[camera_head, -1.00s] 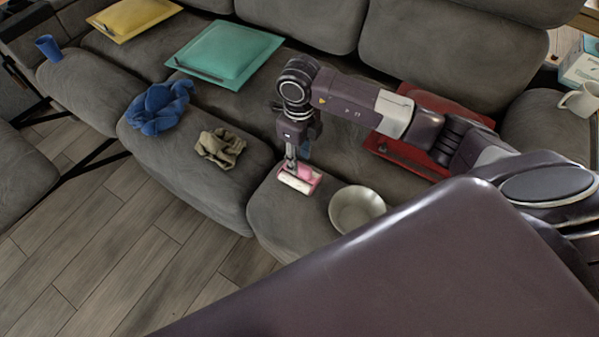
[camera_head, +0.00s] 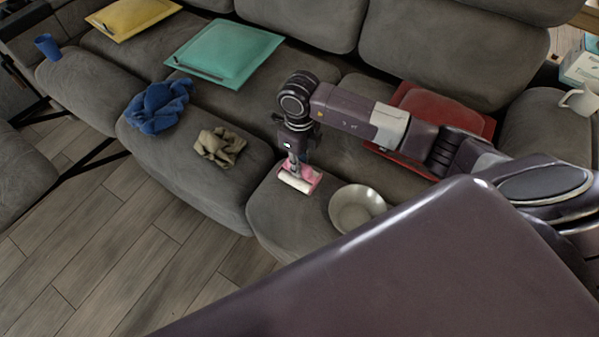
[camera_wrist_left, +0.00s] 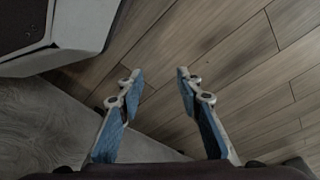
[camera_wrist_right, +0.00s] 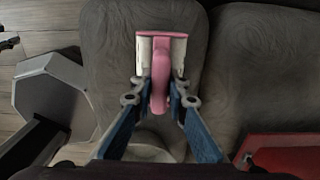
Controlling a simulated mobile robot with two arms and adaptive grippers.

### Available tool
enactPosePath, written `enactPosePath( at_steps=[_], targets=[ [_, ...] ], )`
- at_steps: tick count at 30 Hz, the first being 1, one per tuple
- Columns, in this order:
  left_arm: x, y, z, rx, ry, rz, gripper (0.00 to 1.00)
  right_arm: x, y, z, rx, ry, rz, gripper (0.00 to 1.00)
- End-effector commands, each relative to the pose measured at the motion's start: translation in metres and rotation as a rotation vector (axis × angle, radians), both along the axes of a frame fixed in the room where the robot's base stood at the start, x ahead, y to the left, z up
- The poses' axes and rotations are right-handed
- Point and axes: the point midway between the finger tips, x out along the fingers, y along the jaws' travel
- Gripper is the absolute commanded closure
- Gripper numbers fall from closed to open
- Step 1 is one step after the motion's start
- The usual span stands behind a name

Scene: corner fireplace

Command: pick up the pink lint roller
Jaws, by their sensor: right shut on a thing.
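The pink lint roller (camera_head: 297,181), with a white roll, is at the front of the grey sofa seat in the head view, left of the bowl. My right gripper (camera_head: 298,171) points down at it from above. In the right wrist view the lint roller (camera_wrist_right: 161,55) has its pink handle between the two fingertips, and my right gripper (camera_wrist_right: 160,92) is shut on that handle. Whether the roller still touches the seat I cannot tell. My left gripper (camera_wrist_left: 182,77) is open and empty above the wooden floor.
A pale bowl (camera_head: 357,209) stands just right of the roller. A beige cloth (camera_head: 220,146) and a blue cloth (camera_head: 158,106) lie to the left.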

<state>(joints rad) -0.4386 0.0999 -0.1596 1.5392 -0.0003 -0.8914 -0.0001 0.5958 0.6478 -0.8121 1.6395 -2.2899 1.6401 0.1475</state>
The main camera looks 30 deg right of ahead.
Motion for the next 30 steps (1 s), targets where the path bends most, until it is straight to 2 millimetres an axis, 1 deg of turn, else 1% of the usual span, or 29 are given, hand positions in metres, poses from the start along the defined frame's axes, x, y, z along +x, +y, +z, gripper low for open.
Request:
enactPosePath(
  at_steps=[5,8,9,11,12,18,21,25,30],
  targets=[
    [0.000,0.000,0.000,0.000,0.000,0.000,0.67,0.001,0.000,0.002,0.000,-0.001,0.000,1.00],
    [0.000,0.000,0.002,-0.001,-0.003,0.000,0.67,0.001,0.000,0.011,0.001,-0.004,0.000,1.00],
    [0.000,0.000,0.001,-0.001,-0.005,0.000,0.67,0.002,0.000,0.017,0.000,-0.004,0.000,1.00],
    [-0.006,0.000,-0.008,0.000,0.006,-0.002,0.67,0.002,-0.001,0.029,-0.001,-0.005,0.000,1.00],
    [-0.010,0.000,-0.013,0.000,0.012,-0.003,0.67,0.002,0.000,0.038,0.001,-0.006,0.001,1.00],
    [-0.020,0.002,-0.025,0.000,0.019,-0.004,0.67,0.002,0.000,0.077,0.001,-0.005,0.001,1.00],
    [-0.023,0.002,-0.029,0.001,0.020,-0.005,0.67,0.001,0.000,0.090,0.001,-0.003,-0.001,1.00],
    [-0.025,0.003,-0.032,0.001,0.023,-0.005,0.67,0.001,0.000,0.099,0.000,-0.001,0.000,1.00],
    [-0.026,0.003,-0.032,0.002,0.023,-0.006,0.67,0.000,0.000,0.101,0.000,0.000,0.000,1.00]
  ],
)
